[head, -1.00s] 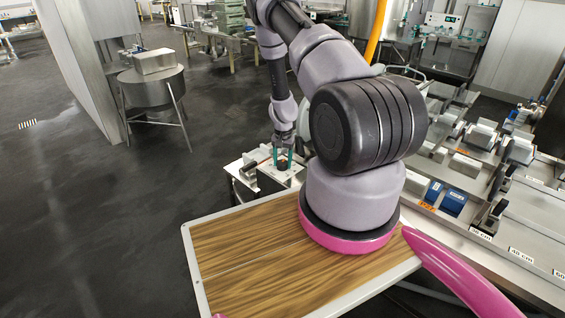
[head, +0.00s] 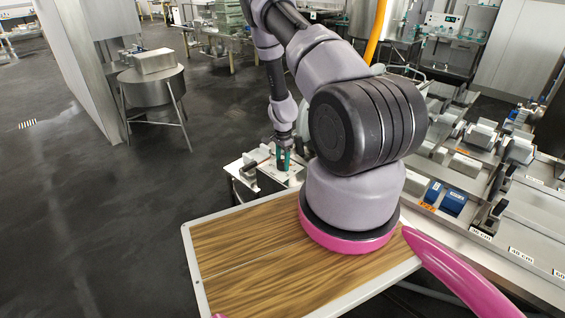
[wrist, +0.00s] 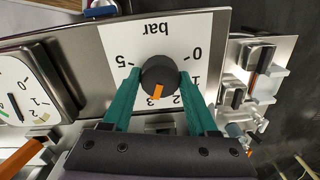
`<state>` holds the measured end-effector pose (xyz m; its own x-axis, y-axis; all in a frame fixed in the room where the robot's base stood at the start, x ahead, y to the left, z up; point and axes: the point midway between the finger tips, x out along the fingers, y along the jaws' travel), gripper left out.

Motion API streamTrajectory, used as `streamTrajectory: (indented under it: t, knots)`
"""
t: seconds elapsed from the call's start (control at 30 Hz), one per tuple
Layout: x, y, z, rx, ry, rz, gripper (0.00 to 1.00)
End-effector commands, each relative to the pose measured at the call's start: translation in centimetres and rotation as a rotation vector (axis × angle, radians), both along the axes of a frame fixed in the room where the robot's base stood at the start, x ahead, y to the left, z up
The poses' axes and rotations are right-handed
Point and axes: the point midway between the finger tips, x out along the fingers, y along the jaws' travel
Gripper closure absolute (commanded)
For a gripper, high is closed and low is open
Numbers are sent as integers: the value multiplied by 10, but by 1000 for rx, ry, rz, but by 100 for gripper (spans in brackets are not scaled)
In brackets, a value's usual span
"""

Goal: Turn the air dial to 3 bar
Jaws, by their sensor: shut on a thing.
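The air dial (wrist: 159,75) is a round black knob with an orange pointer on a white plate (wrist: 185,35) marked "bar". In the wrist view its pointer is directed down and slightly left, close to the 3, on the side towards the 2. My gripper (wrist: 158,77) has teal fingers on either side of the knob and is shut on it. In the head view my gripper (head: 283,160) reaches down to the small panel beyond the wooden board; the knob is mostly hidden there by the fingers.
In the head view a wood-topped board (head: 245,265) is in front, and a metal bench with blue blocks (head: 453,202) is at right.

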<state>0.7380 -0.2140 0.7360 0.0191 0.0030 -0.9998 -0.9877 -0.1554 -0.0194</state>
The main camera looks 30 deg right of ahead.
Motion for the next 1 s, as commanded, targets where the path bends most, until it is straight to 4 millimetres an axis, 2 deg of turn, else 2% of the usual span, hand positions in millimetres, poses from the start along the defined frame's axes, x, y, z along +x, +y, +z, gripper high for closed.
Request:
streamTrajectory:
  t: [0.6,0.63,0.67,0.7,1.0]
  knots:
    - [1,0,1,0,-2,-43,97]
    - [1,0,1,0,-2,-43,30]
    - [1,0,1,0,-2,-43,18]
    - [1,0,1,0,-1,-43,11]
    - [0,0,1,0,-1,-43,11]
